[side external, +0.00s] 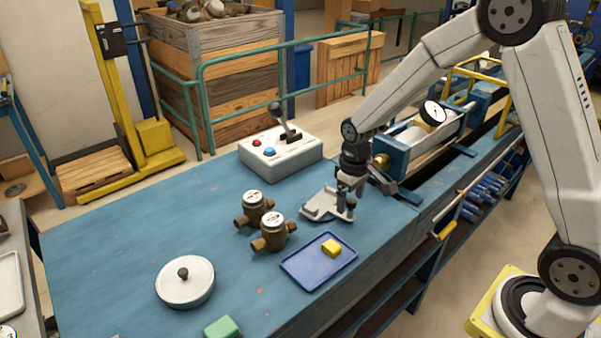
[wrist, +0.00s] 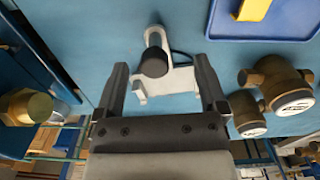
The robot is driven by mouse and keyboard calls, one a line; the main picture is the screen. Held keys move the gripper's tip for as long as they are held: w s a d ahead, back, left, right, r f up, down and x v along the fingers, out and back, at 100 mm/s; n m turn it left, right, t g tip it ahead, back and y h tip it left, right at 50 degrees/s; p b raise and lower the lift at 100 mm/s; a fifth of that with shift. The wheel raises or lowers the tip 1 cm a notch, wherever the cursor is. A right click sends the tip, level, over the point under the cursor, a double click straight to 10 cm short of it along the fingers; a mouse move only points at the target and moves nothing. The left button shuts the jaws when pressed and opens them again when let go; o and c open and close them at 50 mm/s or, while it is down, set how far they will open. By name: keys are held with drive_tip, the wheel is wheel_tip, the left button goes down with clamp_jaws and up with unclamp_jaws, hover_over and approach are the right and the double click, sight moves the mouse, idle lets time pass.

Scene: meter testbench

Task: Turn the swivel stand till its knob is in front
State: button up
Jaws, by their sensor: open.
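A round white disc (side external: 186,288) with a dark knob (side external: 183,272) lies at the front left of the bench; the knob looks near its middle. A grey metal piece (side external: 318,207) with a slotted plate lies right of the brass meters. It shows in the wrist view (wrist: 180,80) with a round black knob (wrist: 153,63). I cannot tell for certain which of these is the swivel stand. My gripper (side external: 347,212) is open, pointing down close over the grey piece. In the wrist view my fingers (wrist: 164,88) stand apart, either side of it; contact is unclear. The disc is outside the wrist view.
Two brass meters (side external: 272,233) stand left of my gripper. A blue tray (side external: 300,278) with a yellow block (side external: 331,247) lies in front. A control box (side external: 280,157) with a lever is behind, the test rig (side external: 420,145) right. The bench's left part is mostly clear.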

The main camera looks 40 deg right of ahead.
drive_tip(key=shift+a, duration=0.65)
idle(0.6)
drive_tip(key=shift+o, duration=0.6)
drive_tip(key=shift+r, duration=2.75)
drive_tip(key=shift+s, duration=0.15)
